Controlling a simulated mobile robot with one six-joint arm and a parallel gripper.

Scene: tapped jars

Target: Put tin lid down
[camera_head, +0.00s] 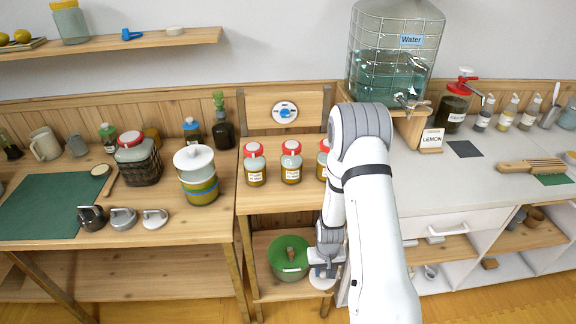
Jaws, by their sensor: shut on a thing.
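My gripper (324,271) reaches down in front of the lower shelf of the middle stand. It is shut on a pale round piece (321,281), which looks like the tin lid. Its far side is hidden by my gripper and arm. A green pot (290,270) with a green top and a wooden handle is on the lower shelf, just left of the lid. I cannot tell whether the lid touches the shelf or the pot.
Several red-topped jars (255,165) stand on the stand's upper top. A striped canister (203,187) and metal lids (123,219) are on the left counter. My arm hides part of the right cabinet.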

